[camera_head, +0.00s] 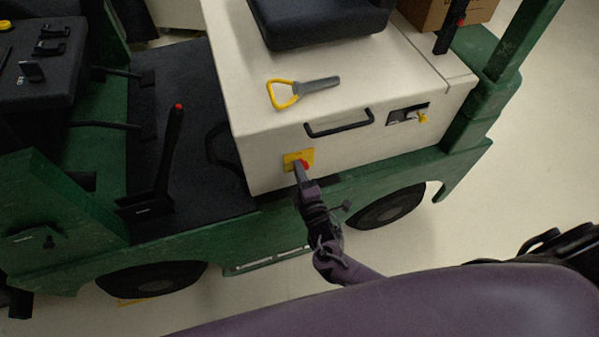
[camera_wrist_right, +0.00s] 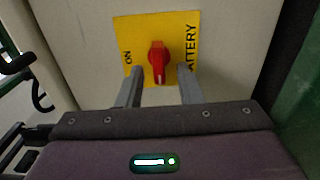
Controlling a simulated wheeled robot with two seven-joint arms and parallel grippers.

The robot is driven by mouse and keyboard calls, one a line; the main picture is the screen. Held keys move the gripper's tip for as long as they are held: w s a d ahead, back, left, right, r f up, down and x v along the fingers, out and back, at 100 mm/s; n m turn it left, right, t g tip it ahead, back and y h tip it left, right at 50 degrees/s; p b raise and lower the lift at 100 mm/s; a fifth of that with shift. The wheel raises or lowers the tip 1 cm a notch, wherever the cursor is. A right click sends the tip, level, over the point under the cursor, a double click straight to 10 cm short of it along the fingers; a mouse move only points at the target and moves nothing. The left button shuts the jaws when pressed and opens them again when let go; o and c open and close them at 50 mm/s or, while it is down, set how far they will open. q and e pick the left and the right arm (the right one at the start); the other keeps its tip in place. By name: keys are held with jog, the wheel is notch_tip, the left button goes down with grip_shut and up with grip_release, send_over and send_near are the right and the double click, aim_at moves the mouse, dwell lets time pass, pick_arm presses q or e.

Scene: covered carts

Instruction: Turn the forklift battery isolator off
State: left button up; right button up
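The battery isolator is a red knob (camera_wrist_right: 159,60) on a yellow plate (camera_wrist_right: 127,33) on the pale side panel of the forklift. In the right wrist view the plate reads "ON" at the left and "BATTERY" along the right. The knob's pale mark points down in that view. My right gripper (camera_wrist_right: 160,68) is open, with one finger on each side of the knob's lower part and visible gaps. In the head view my right gripper (camera_head: 300,167) reaches the plate (camera_head: 289,158) and partly covers it; the knob (camera_head: 305,164) shows beside it. My left gripper is not in view.
The green forklift (camera_head: 390,178) has a black handle (camera_head: 340,129) right of the isolator and a recessed latch (camera_head: 407,115). A yellow-handled grey tool (camera_head: 302,89) lies on the pale cover. A black lever (camera_head: 170,145) stands at the left. Floor at the right is clear.

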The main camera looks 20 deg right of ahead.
jog(key=s, duration=0.7)
jog(key=shift+s, duration=0.3)
jog(key=shift+d, duration=0.1)
